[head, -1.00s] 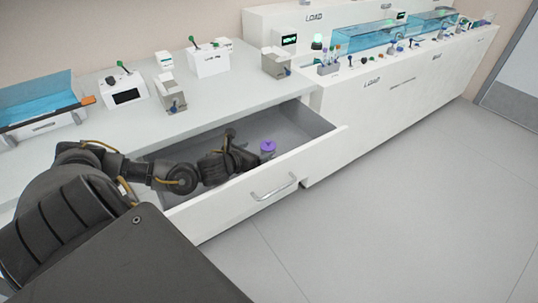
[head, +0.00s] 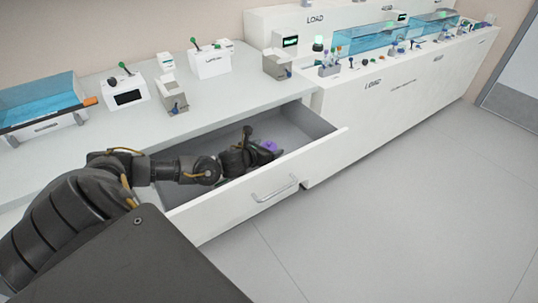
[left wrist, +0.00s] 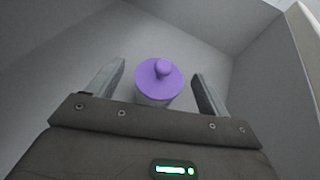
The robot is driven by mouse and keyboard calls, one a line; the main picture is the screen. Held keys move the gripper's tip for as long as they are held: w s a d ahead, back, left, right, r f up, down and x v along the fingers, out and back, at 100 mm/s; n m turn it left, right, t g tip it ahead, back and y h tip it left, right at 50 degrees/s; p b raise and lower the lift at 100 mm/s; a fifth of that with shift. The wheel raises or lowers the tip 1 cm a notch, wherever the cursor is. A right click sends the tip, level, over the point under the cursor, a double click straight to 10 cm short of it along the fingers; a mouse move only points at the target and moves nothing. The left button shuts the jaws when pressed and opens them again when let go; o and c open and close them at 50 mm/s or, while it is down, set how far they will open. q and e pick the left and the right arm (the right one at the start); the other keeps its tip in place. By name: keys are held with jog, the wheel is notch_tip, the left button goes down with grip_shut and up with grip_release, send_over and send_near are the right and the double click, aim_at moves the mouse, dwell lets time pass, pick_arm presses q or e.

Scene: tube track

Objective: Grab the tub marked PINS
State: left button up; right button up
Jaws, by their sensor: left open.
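A small tub with a purple knobbed lid (head: 268,146) stands in the open drawer; no label is readable on it. My left gripper (head: 255,152) is inside the drawer at the tub and partly hides it in the head view. In the left wrist view the tub's purple lid (left wrist: 160,78) lies between the two fingers of my open left gripper (left wrist: 158,85), with a gap on each side. The tub's pale body shows only a little below the lid. My right gripper is not in view.
The open drawer (head: 310,126) has walls close around my left gripper; its handle (head: 276,189) faces the floor. Small devices, including a white box with a green lever (head: 210,63), stand on the counter (head: 215,92) behind. The floor at right is clear.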

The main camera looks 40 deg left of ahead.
pick_arm(q)
jog(key=shift+c, duration=0.5)
jog(key=c, duration=1)
